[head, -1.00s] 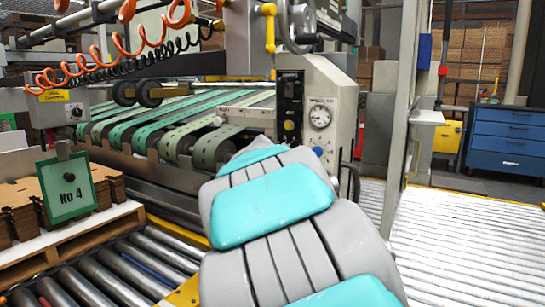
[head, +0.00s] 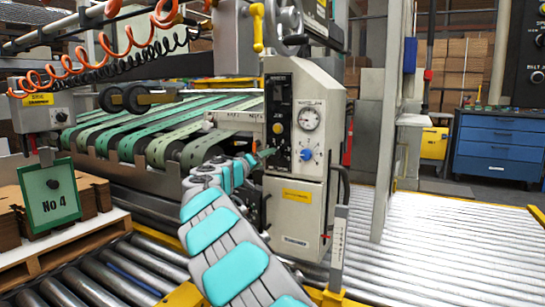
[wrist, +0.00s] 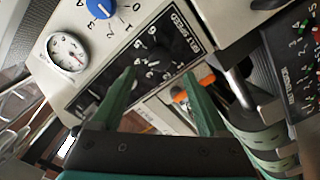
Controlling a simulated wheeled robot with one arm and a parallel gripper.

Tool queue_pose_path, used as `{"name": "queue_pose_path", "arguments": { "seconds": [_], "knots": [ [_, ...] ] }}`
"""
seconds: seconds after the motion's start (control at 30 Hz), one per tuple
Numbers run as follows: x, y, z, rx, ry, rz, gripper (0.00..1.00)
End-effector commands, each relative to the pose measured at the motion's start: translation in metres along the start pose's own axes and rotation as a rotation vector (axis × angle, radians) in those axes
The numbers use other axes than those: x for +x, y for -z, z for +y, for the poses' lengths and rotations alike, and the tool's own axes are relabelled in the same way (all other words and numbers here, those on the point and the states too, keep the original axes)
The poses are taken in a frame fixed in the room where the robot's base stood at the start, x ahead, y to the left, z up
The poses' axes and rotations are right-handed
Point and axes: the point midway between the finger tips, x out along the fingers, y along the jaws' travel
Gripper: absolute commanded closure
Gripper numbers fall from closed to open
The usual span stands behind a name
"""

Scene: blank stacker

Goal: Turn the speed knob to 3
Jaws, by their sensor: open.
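The control box (head: 308,180) stands right of the belts. Its black panel (wrist: 180,38) carries white numbers and a label that seems to read SPEED, tilted in the wrist view. A dark knob (wrist: 158,57) seems to sit among these numbers; its pointer cannot be made out. My gripper (wrist: 162,73) is open, its two green fingers apart and pointing at this panel, nothing clearly between them. In the head view my gripper (head: 266,153) is at the panel's lower left part; I cannot tell whether it touches.
A blue knob (wrist: 100,7) with its own numbers and a round white gauge (wrist: 68,52) sit beside the panel. A yellow knob (head: 277,128) is above my gripper. Green belts (head: 150,125) lie to the left. Rollers (head: 450,230) stretch to the right.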

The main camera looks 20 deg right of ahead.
Motion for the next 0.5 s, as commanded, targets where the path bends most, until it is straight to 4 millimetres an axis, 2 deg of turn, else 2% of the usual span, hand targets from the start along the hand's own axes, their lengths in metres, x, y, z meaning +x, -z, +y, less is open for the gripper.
{"name": "queue_pose_path", "arguments": {
  "seconds": [0.3, 0.5],
  "knots": [
    [0.043, -0.001, 0.001, 0.001, 0.001, -0.004, 0.23],
    [0.058, 0.0, -0.001, 0.001, 0.002, -0.001, 0.23]
  ]
}}
